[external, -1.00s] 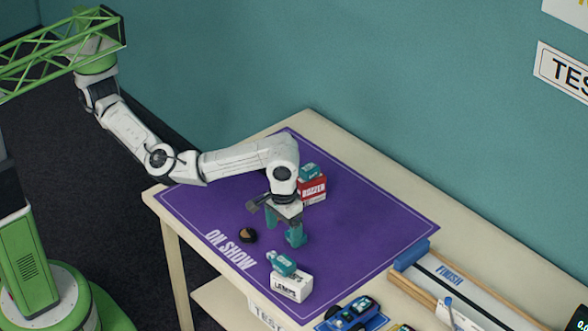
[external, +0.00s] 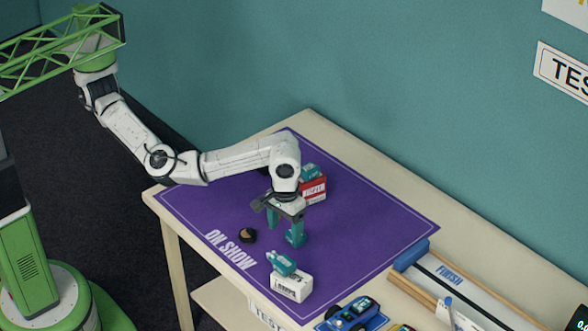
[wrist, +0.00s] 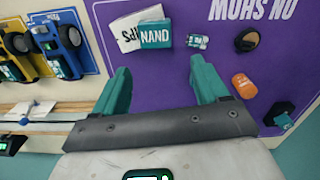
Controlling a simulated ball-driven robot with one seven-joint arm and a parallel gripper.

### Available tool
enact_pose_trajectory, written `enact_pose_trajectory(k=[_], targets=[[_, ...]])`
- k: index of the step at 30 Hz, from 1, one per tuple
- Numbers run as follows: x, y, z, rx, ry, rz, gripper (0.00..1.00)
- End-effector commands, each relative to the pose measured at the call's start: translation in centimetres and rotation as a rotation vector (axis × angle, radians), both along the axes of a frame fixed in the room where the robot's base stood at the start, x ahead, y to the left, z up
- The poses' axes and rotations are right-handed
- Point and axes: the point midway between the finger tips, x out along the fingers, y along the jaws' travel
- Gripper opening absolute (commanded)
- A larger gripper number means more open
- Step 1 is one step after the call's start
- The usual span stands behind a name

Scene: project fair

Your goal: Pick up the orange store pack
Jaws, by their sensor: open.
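The orange pack (wrist: 244,86) lies on the purple mat in the wrist view, small and rounded. It is to the right of my right-hand finger, outside the jaws and apart from them. It cannot be made out in the external view, where my arm and gripper hide part of the mat. My gripper (external: 284,234) has teal fingers pointing down over the middle of the mat. In the wrist view my gripper (wrist: 160,68) is open, with only purple mat between its fingers.
A round dark disc (external: 248,235) lies left of my gripper. A white box (external: 292,287) with a teal pack (external: 283,263) stands in front. A red box (external: 313,188) stands behind. A dark block (wrist: 280,118) sits beyond the orange pack. Toy cars (external: 350,314) are right.

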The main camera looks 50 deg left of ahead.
Motion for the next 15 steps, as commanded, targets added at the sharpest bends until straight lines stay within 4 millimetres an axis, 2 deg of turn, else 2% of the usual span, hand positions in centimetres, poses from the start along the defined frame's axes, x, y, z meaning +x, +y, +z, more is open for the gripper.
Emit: enact_pose_trajectory(k=[1,5,9,12,15], targets=[[1.5,1.1,0.1,0.0,0.013,0.106,0.74],[6.1,5.7,-1.8,0.001,0.041,0.506,0.74],[10.9,12.5,-4.1,0.014,0.038,0.953,0.74],[13.3,16.9,-5.1,0.019,0.02,1.201,0.74],[14.6,19.9,-5.8,0.021,0.003,1.358,0.74]])
